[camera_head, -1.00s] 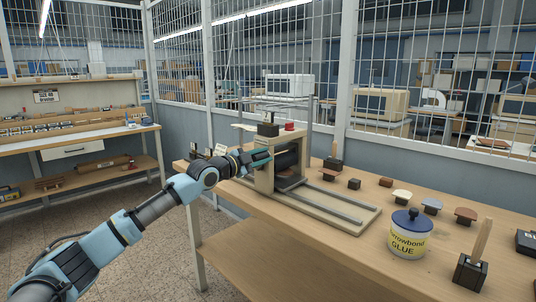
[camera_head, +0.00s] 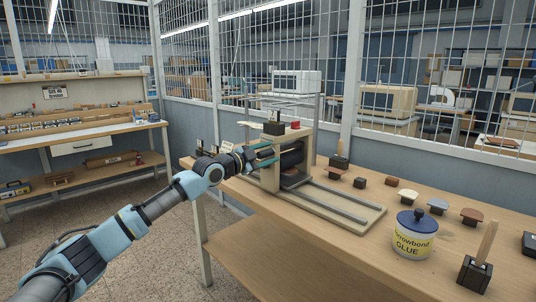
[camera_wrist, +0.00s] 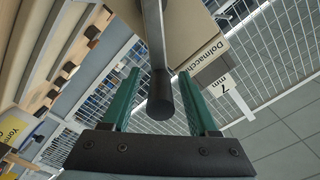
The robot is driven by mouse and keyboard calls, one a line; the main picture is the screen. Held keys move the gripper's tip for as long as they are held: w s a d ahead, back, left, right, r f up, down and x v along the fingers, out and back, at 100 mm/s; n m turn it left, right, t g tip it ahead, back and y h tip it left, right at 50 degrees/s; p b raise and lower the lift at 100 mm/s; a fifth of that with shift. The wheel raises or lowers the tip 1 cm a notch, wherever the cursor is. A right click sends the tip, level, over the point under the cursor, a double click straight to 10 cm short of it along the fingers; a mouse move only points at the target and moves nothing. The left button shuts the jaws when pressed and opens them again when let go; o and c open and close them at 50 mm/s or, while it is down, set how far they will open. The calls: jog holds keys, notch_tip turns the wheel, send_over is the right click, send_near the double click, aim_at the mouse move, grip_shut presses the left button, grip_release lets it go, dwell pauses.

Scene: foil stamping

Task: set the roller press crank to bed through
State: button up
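The roller press (camera_head: 335,203) stands on the bench with a wooden frame, a dark roller (camera_head: 291,158) and a long flat bed with rails. My gripper (camera_head: 262,155) is at the left side of its frame, with green fingers. In the wrist view, my gripper (camera_wrist: 163,108) is open, its two fingers on either side of a dark round bar, which looks like the crank handle (camera_wrist: 160,98). Gaps show between the bar and both fingers. A label reading "Dolmacchi" (camera_wrist: 203,55) and a "7 mm" tag (camera_wrist: 224,88) are close by. The crank is mostly hidden by my gripper in the head view.
On the bench (camera_head: 330,258) right of the press are a glue tub (camera_head: 414,240), a wooden-handled stamp (camera_head: 477,268) and several small stamps. A wire-mesh partition (camera_head: 430,90) runs behind. A shelved bench (camera_head: 90,145) stands at the left.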

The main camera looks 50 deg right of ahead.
jog(key=shift+a, duration=0.1)
jog(key=a+b, duration=0.3)
jog(key=a, duration=0.7)
jog(key=shift+w+a, duration=0.25)
jog(key=shift+a, duration=0.05)
